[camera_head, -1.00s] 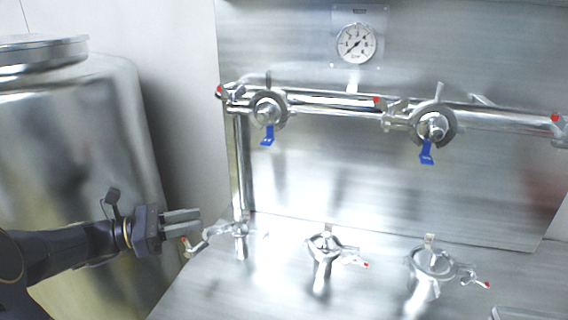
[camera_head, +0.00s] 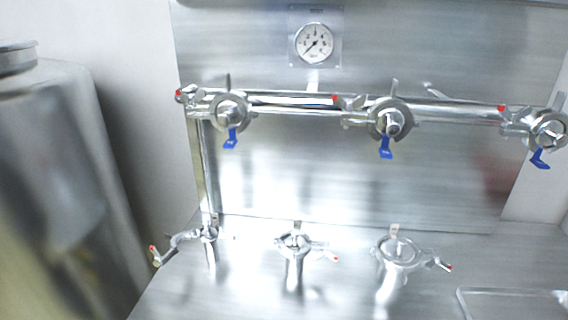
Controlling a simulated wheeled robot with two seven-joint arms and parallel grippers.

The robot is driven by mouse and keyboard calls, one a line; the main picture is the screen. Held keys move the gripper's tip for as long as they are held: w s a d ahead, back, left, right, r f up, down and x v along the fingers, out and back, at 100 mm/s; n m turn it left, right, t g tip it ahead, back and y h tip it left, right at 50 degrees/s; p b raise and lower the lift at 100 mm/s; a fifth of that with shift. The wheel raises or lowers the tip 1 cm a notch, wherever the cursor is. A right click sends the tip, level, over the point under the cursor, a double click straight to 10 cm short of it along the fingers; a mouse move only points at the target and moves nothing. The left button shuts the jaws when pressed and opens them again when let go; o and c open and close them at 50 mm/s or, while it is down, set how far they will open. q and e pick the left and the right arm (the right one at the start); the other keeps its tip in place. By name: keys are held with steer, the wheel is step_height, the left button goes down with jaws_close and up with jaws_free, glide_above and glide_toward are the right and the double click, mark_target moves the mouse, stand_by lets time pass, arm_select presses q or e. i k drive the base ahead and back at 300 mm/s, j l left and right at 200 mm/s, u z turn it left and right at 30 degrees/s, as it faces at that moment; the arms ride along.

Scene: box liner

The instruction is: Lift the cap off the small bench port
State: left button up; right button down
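Several metal ports stand on the steel bench. The middle bench port (camera_head: 295,245) is small, with a clamp around its top and a red-tipped clamp handle pointing right. The right bench port (camera_head: 399,251) looks larger, has a round lid on top and a similar red-tipped handle. At the left a pipe meets the bench at a clamp (camera_head: 208,234), with a red-tipped handle sticking out to the left. The middle port's top looks covered, but the cap is too small to make out clearly. Neither of my grippers is in view.
A steel pipe (camera_head: 290,105) with several clamped valves and blue handles runs along the back panel (camera_head: 330,180), under a pressure gauge (camera_head: 314,43). A large steel tank (camera_head: 50,170) stands at the left. A shallow tray (camera_head: 510,292) lies at the bench's right.

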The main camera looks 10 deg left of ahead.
mark_target(208, 233)
steer(key=j+u, duration=0.25)
steer(key=i+j+u, duration=0.1)
steer(key=j+u, duration=0.15)
steer(key=j, duration=0.2)
steer(key=i+j+u, duration=0.25)
steer(key=j+u, duration=0.2)
steer(key=j, duration=0.25)
